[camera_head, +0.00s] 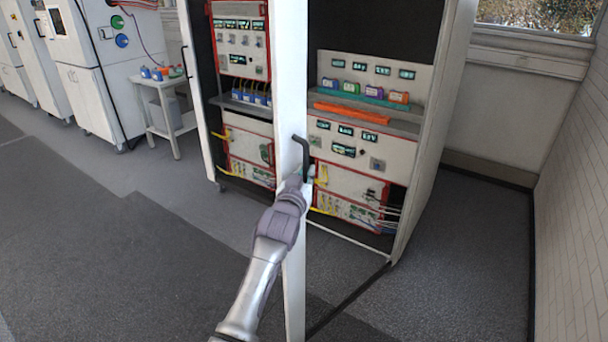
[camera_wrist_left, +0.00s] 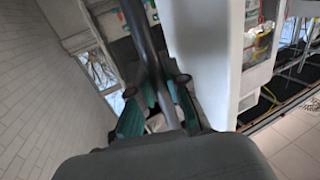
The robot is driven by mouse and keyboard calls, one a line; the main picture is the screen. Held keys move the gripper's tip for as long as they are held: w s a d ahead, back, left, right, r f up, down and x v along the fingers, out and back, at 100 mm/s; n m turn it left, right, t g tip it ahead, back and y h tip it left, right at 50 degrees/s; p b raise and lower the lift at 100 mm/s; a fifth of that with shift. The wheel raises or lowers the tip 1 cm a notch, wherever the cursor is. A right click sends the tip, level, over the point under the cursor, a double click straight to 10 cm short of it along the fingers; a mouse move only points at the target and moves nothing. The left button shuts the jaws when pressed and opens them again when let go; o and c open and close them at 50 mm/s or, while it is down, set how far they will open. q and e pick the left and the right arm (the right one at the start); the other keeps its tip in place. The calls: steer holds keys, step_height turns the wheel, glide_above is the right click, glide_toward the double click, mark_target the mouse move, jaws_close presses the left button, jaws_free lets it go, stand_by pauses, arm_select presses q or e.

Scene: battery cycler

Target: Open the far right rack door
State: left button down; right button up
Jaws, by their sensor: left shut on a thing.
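The far right rack door (camera_head: 289,80) is a tall white panel standing swung out from the rack, seen nearly edge-on in the head view. Its black bar handle (camera_head: 304,152) is on the door's right side. My left gripper (camera_head: 306,174) is shut on the lower part of this handle. In the left wrist view the dark handle (camera_wrist_left: 143,45) runs down between the teal fingers of my left gripper (camera_wrist_left: 158,112), beside the white door (camera_wrist_left: 205,60). The right rack bay (camera_head: 440,110) is exposed behind the door. My right gripper is not in view.
The bay holds instruments with small displays, coloured blocks and an orange bar (camera_head: 351,112). Another open bay (camera_head: 243,100) shows left of the door. A small white table (camera_head: 178,128) stands further left. Grey floor (camera_head: 120,230) is clear, and a brick wall (camera_head: 575,200) bounds the right.

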arm_select(q)
steer(key=c, duration=1.5)
jaws_free()
steer(key=shift+d+r, duration=0.15)
steer(key=shift+r, duration=0.2)
steer(key=shift+c, duration=0.2)
steer(key=o, duration=0.4)
steer(key=shift+d+f, duration=0.2)
steer(key=shift+d, duration=0.05)
steer(key=v, duration=1.2)
steer(key=shift+a, duration=0.1)
steer(key=shift+c, duration=0.2)
